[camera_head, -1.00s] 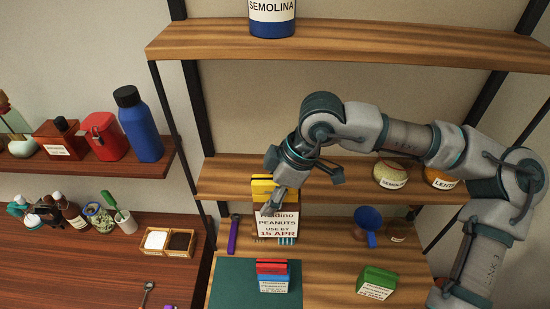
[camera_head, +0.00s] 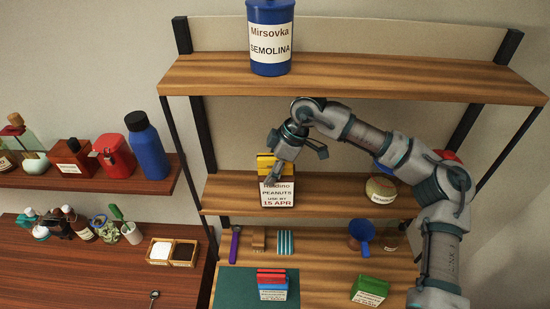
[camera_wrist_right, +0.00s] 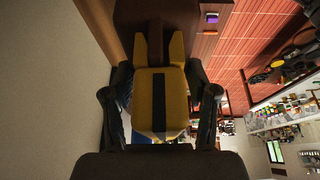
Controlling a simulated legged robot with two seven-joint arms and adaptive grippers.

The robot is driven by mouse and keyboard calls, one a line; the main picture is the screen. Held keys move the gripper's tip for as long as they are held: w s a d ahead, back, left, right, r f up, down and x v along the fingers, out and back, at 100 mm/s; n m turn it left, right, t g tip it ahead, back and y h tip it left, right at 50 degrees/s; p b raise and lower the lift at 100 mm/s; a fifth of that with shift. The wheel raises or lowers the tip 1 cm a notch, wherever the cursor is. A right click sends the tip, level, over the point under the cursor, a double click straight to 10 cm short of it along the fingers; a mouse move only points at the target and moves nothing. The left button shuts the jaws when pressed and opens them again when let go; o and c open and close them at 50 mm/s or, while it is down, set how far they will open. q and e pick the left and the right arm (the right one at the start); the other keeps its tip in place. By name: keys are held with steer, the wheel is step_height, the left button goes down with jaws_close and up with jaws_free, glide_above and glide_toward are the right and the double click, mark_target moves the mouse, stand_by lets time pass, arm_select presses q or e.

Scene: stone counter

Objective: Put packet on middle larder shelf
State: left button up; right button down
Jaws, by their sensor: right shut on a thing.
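The packet (camera_head: 278,196) is brown with a white label reading PEANUTS, USE BY 15 APR, and a yellow clip (camera_head: 266,163) on top. My right gripper (camera_head: 273,178) is shut on it at the clip end. In the right wrist view the yellow clip (camera_wrist_right: 160,104) sits between the two fingers, with the brown packet beyond it. The packet is upright and overlaps the left part of the middle larder shelf (camera_head: 338,203). I cannot tell whether its base touches the board. My left gripper is not in view.
A semolina canister (camera_head: 270,48) stands on the upper shelf (camera_head: 400,77). A labelled jar (camera_head: 381,189) is on the middle shelf, right of the packet, with clear board between.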

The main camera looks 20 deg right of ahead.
steer(key=shift+w+a, duration=0.1)
steer(key=shift+w, duration=0.2)
steer(key=shift+w+r+p, duration=0.1)
steer(key=shift+w+p, duration=0.25)
steer(key=d, duration=0.1)
steer(key=w+d+f+p, duration=0.1)
steer(key=w+d+f, duration=0.1)
steer(key=shift+d+p, duration=0.2)
steer(key=shift+p, duration=0.1)
steer(key=c, duration=0.8)
jaws_free()
steer(key=shift+s+a, duration=0.1)
steer(key=shift+a, duration=0.15)
steer(key=o, duration=0.4)
steer(key=shift+a, duration=0.35)
steer(key=shift+o, duration=0.4)
steer(key=shift+a, duration=0.55)
arm_select(q)
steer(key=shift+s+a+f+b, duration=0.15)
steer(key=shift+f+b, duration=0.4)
steer(key=shift+b, duration=0.6)
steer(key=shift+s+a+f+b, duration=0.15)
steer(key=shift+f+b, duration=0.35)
steer(key=shift+b, duration=0.6)
arm_select(e)
steer(key=s+d+r, duration=0.1)
steer(key=s+d, duration=0.2)
steer(key=d, duration=1)
steer(key=shift+s+r, duration=0.15)
steer(key=shift+s, duration=0.05)
